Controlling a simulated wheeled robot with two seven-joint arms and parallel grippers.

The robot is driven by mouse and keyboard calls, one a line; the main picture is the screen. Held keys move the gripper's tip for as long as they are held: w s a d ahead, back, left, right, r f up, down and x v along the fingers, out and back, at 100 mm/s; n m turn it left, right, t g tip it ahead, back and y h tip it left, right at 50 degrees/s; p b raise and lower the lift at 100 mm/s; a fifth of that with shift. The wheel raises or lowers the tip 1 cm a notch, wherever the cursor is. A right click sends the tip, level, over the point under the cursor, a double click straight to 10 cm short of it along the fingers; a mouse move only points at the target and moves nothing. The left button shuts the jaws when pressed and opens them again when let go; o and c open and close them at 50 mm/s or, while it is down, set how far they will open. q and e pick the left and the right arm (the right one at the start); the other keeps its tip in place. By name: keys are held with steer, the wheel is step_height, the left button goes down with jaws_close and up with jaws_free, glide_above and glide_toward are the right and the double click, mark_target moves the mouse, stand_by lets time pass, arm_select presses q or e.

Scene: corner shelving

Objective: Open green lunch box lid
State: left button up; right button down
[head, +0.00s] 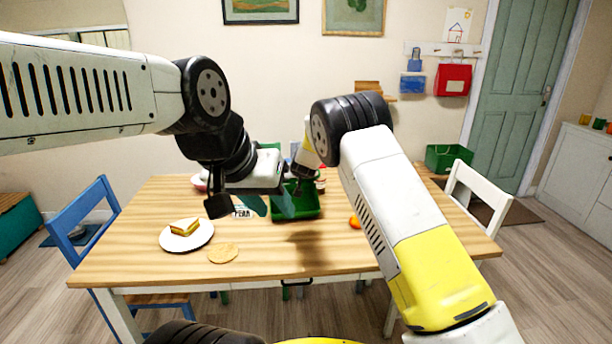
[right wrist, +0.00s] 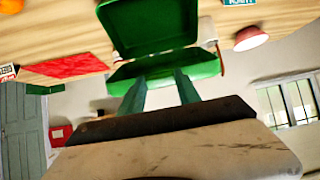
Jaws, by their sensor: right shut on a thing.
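The green lunch box (head: 308,207) sits open on the wooden table, and its tray also shows in the right wrist view (right wrist: 150,25). Its lid (right wrist: 165,69) stands raised from the tray at the hinge side; in the head view it is mostly hidden behind my arms. My right gripper (right wrist: 159,84) has its teal fingers at the lid and is shut on it. In the head view the right fingers are hidden. My left gripper (head: 268,206) is open and empty, its fingers apart in front of the box's left side.
A plate (head: 193,246) with a sandwich (head: 184,226) and a round tan item (head: 223,253) lie at the table's left. A PEAR card (head: 243,210) lies beside the left fingers. An orange fruit (head: 354,222) is right of the box. The table's front middle is clear.

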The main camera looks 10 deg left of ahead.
stand_by(0.6)
steer(key=c, duration=0.8)
jaws_free()
steer(key=shift+c, duration=0.2)
steer(key=shift+s+r, duration=0.1)
steer(key=v, duration=0.7)
steer(key=shift+s+r, duration=0.2)
steer(key=shift+d, duration=0.15)
